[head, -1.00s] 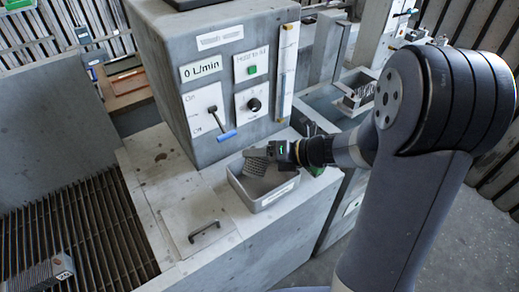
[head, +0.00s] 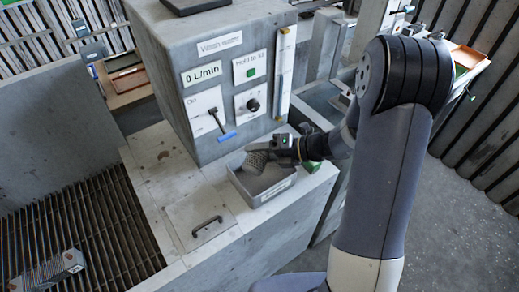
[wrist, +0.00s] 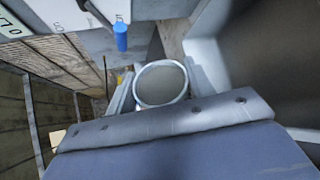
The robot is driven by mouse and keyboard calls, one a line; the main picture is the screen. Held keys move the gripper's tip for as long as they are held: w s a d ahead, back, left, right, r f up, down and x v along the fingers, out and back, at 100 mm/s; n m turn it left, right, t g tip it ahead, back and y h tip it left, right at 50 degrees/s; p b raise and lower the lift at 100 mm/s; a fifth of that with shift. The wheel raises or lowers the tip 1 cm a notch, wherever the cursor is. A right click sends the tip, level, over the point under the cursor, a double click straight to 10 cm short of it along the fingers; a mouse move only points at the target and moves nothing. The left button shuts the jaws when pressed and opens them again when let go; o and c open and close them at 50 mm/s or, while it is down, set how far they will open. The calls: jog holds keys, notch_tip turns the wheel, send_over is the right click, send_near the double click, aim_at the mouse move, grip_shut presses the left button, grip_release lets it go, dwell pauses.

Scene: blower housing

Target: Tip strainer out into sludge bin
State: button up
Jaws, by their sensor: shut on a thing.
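The strainer (head: 256,161) is a small grey mesh basket, held tilted over the sludge bin. My gripper (head: 281,151) is shut on it from the right side. In the wrist view the strainer (wrist: 161,84) shows as a pale round rim with a grey inside, between the fingers. The sludge bin (head: 277,190) is an open grey rectangular tray with a label on its front, on the bench ledge below the strainer. Whether anything lies in the bin or stays in the strainer cannot be told.
The control housing (head: 200,100) stands right behind the bin, with a blue-tipped lever (head: 228,136), a green button and a "0 L/min" display. A handled hatch (head: 205,226) lies left of the bin. A slatted grate (head: 85,235) is further left.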

jog(key=shift+w+d+r+m+g+y+p, duration=0.1)
jog(key=shift+w+m+g+y+p, duration=0.1)
jog(key=shift+m+p, duration=0.5)
jog(key=shift+w+m+g+y+p, duration=0.1)
jog(key=shift+m+g+y+p, duration=0.15)
jog(key=shift+p, duration=0.75)
